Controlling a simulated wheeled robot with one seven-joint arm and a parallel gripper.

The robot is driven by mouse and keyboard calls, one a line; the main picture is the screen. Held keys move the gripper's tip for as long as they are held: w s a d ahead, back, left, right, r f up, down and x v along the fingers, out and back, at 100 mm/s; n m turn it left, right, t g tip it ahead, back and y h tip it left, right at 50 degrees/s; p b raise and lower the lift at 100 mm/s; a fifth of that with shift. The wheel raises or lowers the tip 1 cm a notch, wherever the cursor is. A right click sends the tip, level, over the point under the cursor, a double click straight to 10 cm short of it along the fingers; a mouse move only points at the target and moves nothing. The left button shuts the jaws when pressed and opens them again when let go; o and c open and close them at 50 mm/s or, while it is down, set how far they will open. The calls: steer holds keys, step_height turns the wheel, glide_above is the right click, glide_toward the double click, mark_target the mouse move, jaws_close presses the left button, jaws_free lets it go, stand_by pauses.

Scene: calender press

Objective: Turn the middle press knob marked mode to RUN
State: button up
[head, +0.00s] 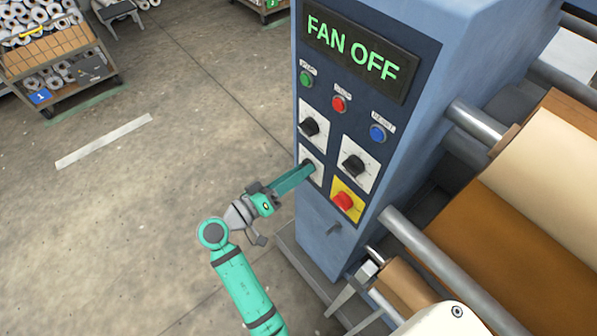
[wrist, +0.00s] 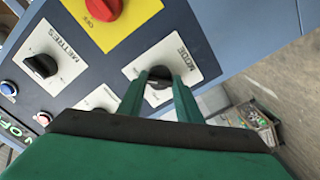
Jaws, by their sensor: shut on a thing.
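The black mode knob (wrist: 158,76) sits on a white plate (wrist: 178,52) lettered MODE in the wrist view. My gripper (wrist: 160,92) has one finger on each side of this knob and is shut on it. In the head view my gripper (head: 306,169) reaches the lower left plate of the blue press panel from the left, and its fingers hide most of the knob there. The marks around the knob are too small to read, so I cannot tell its setting. The display (head: 352,48) reads FAN OFF in green.
The METRES knob (wrist: 40,65) and a red knob on a yellow plate (head: 343,200) are close by. Another black knob (head: 310,126) is above. Green (head: 306,78), red (head: 338,104) and blue (head: 377,133) buttons lie higher.

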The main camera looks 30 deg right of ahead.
steer(key=shift+a+m, duration=0.1)
steer(key=shift+m, duration=0.2)
steer(key=o, duration=1)
steer(key=shift+o, duration=0.2)
steer(key=s+a, duration=0.1)
steer(key=a, duration=0.9)
steer(key=shift+s+a, duration=0.3)
steer(key=shift+a, duration=0.05)
